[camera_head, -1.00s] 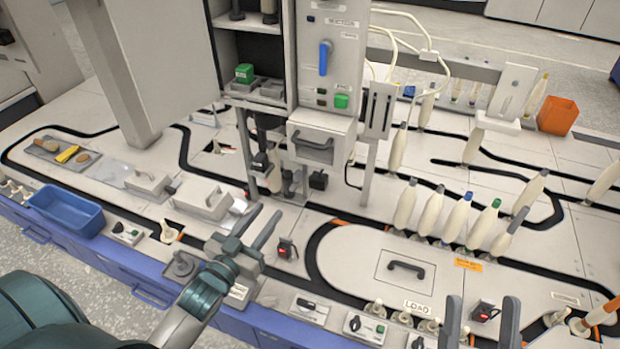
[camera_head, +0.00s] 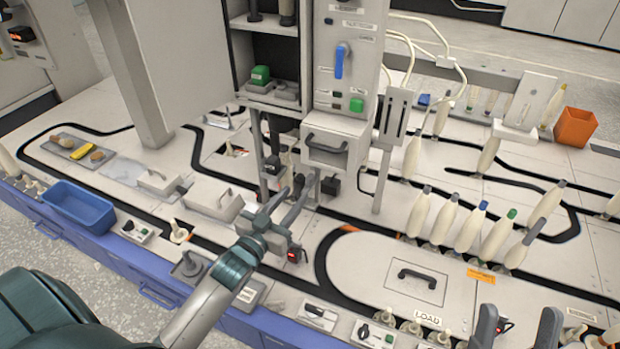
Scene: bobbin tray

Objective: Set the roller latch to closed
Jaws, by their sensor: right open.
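I cannot single out the roller latch with certainty. Small black fittings (camera_head: 330,186) sit under the front of the grey machine cabinet (camera_head: 344,85), below its handled drawer (camera_head: 335,152). My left gripper (camera_head: 296,187) is over the table just in front of these fittings. Its two fingers are apart and point at them, with nothing seen between; they partly hide the fittings, and contact cannot be told. My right gripper (camera_head: 520,313) is at the bottom right edge, fingers apart and empty, near the LOAD plate (camera_head: 427,318).
A row of upright bobbins (camera_head: 474,228) stands on the right. A hatch with a black handle (camera_head: 417,277) lies in front of it. A blue bin (camera_head: 78,208) is at the left and an orange bin (camera_head: 575,128) at the far right. The cabinet's legs stand close to my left gripper.

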